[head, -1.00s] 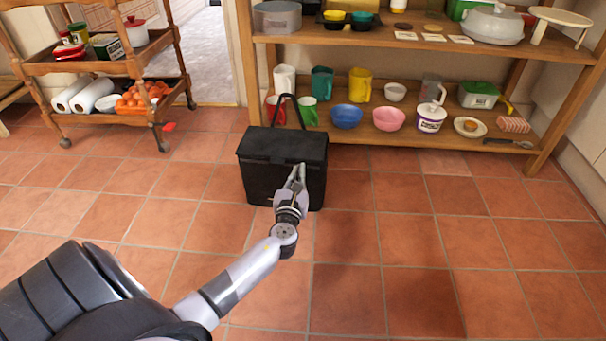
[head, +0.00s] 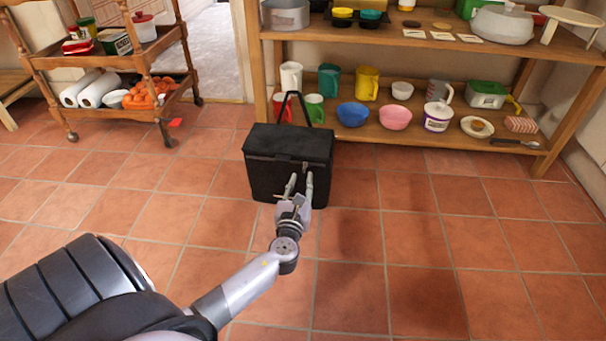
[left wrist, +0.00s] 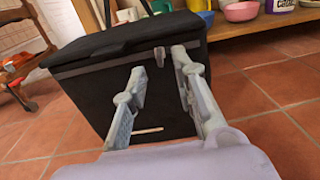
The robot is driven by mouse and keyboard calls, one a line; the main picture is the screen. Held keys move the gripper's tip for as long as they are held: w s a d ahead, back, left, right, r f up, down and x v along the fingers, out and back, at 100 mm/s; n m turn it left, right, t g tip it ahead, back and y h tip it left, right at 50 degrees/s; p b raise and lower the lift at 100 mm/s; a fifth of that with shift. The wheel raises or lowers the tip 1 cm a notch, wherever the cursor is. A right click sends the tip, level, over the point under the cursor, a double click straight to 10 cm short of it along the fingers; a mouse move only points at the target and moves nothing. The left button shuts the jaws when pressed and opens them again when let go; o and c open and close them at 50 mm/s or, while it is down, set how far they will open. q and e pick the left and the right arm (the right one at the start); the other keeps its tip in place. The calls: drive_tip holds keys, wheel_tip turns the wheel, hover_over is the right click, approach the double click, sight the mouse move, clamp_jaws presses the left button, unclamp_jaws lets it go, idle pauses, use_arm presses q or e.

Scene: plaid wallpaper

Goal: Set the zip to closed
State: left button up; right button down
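A black cooler-style bag (head: 270,180) with an upright handle stands on the tiled floor in front of the shelf. In the left wrist view, the bag (left wrist: 88,95) fills the upper middle, and a small grey zip pull (left wrist: 160,57) hangs at the lid's front edge near its right end. I cannot tell whether the zip is open or closed. My left gripper (head: 301,180) is in front of the bag's right half. In the left wrist view, its fingers (left wrist: 160,75) are spread with nothing between them, and the zip pull shows beyond the gap. My right gripper is not in view.
A wooden shelf (head: 440,150) with mugs, bowls and containers stands just behind the bag. A wooden trolley (head: 100,112) stands at the left. The floor (head: 420,250) to the front and right is clear.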

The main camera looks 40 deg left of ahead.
use_arm(q)
drive_tip(key=v, duration=0.2)
drive_tip(key=shift+s+d, duration=0.2)
drive_tip(key=shift+s, duration=0.15)
